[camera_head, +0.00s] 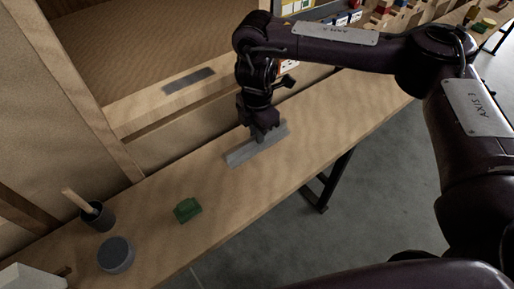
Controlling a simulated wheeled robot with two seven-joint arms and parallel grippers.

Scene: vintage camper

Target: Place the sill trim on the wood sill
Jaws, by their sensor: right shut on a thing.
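The sill trim (243,153) is a light grey, long narrow strip. It lies on or just above the wooden bench top, and I cannot tell whether it touches. My right gripper (264,138) points down over it and is shut on it near its middle; the fingertips partly hide it. The wood sill (135,117) is a pale ledge behind the bench, to the upper left of the gripper. A flat dark grey strip (188,80) lies on the sill.
On the bench (290,165) stand a green block (187,210), a dark grey round container (116,254) and a dark cup (98,217) with a wooden handle in it. Coloured items (395,14) fill the far right end. The bench between block and trim is clear.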

